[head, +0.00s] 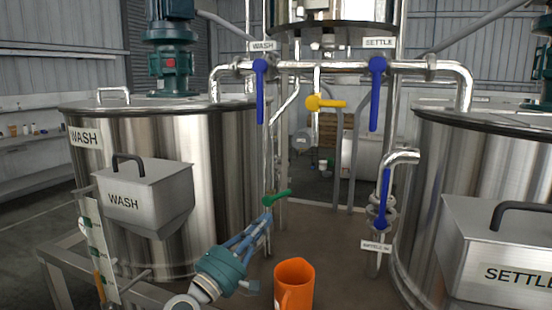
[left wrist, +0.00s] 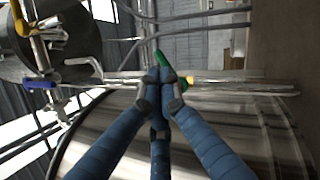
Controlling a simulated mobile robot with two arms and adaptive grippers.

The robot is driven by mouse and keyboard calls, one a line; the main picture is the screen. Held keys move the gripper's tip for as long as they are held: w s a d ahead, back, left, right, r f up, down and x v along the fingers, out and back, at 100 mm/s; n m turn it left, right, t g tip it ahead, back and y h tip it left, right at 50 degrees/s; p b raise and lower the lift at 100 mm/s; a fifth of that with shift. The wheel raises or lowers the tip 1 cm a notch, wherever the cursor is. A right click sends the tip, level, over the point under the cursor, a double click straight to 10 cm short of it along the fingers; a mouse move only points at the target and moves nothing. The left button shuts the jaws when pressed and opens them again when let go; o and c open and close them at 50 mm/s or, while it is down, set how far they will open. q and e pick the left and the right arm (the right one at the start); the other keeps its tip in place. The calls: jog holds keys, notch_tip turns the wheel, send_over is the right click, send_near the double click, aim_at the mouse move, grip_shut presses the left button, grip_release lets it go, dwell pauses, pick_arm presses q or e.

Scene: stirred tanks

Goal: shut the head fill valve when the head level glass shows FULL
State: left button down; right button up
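A green lever (head: 278,197) sits low on the thin vertical pipe between the tanks, slightly tilted from horizontal; it also shows in the left wrist view (left wrist: 166,61). I read no label on it, so I cannot tell whether it is the head fill valve. My left gripper (head: 267,216) has its blue fingers drawn together, tips just below the green lever. The wrist view shows the closed fingertips (left wrist: 160,78) right before the lever; I cannot tell whether they touch. Only the bottom of the upper tank (head: 335,12) shows; no head level glass is visible. My right gripper is out of view.
Blue levers under WASH (head: 260,90) and SETTLE (head: 377,92) hang down; a yellow lever (head: 326,103) lies level between them. Another blue lever (head: 385,198) is lower right. An orange jug (head: 293,284) stands in front. A level glass (head: 95,240) is beside the wash tank (head: 225,150).

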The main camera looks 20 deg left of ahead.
pick_arm(q)
jog(key=d+r+m+g, duration=0.1)
jog(key=d+r+m, duration=0.1)
jog(key=d+m, duration=0.45)
jog(key=m+y+p, duration=0.1)
jog(key=m+y, duration=0.4)
jog(key=y, duration=0.2)
send_near(283, 196)
notch_tip(283, 196, up, 3)
jog(key=s+a, duration=0.1)
jog(key=a, duration=0.1)
jog(key=w+p, duration=0.3)
jog(key=w, duration=0.6)
jog(key=shift+w+a+r+g, duration=0.2)
jog(key=shift+r+g, duration=0.1)
jog(key=shift+r, duration=0.1)
jog(key=shift+d+f+m+p, duration=0.15)
jog(key=shift+d+m, duration=0.05)
jog(key=shift+m, duration=0.5)
jog(key=shift+d+f+m+p, duration=0.15)
jog(key=shift+d+f+m, duration=0.05)
jog(key=shift+m, duration=0.45)
jog(key=shift+s+d+f+m+h, duration=0.15)
jog(key=shift+d+f+m, duration=0.25)
jog(key=shift+m, duration=0.85)
jog(key=shift+w+d+f+m+h, duration=0.1)
jog(key=shift+d+f+m+h, duration=0.25)
jog(key=shift+m, duration=0.9)
